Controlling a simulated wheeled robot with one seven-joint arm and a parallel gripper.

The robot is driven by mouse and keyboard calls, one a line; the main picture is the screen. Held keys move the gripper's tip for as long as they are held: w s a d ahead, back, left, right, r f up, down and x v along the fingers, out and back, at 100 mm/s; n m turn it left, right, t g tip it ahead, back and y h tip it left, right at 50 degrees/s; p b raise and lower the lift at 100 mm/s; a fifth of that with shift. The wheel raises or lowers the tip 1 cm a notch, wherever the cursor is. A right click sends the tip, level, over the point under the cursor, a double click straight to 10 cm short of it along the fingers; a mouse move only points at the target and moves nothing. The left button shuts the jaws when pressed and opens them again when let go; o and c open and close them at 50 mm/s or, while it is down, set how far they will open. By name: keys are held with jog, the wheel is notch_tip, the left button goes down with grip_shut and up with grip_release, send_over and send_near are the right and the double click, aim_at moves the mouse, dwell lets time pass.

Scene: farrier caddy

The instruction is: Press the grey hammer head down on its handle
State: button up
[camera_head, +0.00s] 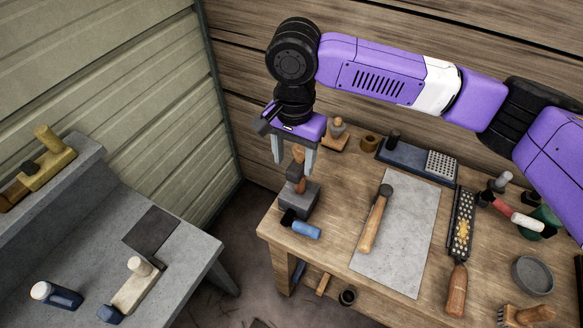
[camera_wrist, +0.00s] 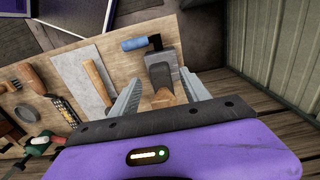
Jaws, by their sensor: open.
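A small upright wooden-handled piece (camera_head: 299,154) with a darker part partway down stands at the grey block (camera_head: 309,205) near the table's left corner. It looks like the hammer handle with its head, but the head's exact outline is hard to tell. In the wrist view the wooden piece (camera_wrist: 163,98) shows between the fingers, with the grey block (camera_wrist: 158,72) beyond. My gripper (camera_head: 294,160) points down, open, its fingers on either side of the wooden top. Contact cannot be told. Another hammer (camera_head: 373,224), dark-headed, lies on the grey mat (camera_head: 405,250).
A blue-handled tool (camera_head: 305,230) lies right in front of the block. A rasp (camera_head: 460,240), a brush (camera_head: 527,315), a grey dish (camera_head: 533,275) and a dark blue tray (camera_head: 405,157) occupy the wooden table. A grey bench (camera_head: 185,260) stands left, across a gap.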

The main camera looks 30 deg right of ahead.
aim_at(294, 170)
jog(key=shift+d+f+p, duration=0.1)
jog(key=shift+f+p, duration=0.25)
jog(key=shift+f, duration=1.85)
jog(key=shift+c, duration=0.2)
grip_shut()
